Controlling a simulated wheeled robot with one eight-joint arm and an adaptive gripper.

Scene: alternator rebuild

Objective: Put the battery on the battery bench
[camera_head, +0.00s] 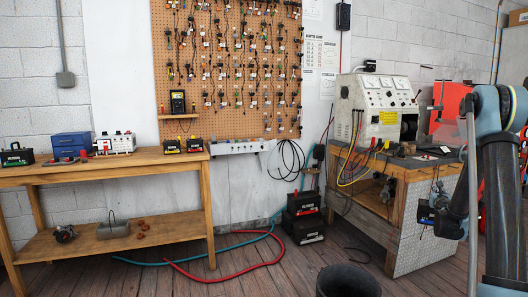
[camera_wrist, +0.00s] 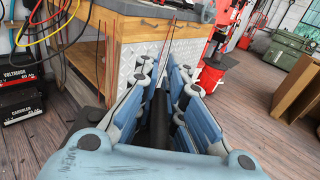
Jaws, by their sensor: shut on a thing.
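My gripper (camera_wrist: 160,75) is shut on a dark thing (camera_wrist: 158,125) between its blue-grey fingers in the wrist view. No bench visibly carries a battery-bench sign.
Red and teal hoses (camera_head: 235,274) lie on the floor. A dark bin (camera_head: 347,280) stands in front. The left bench top has bare room mid-right.

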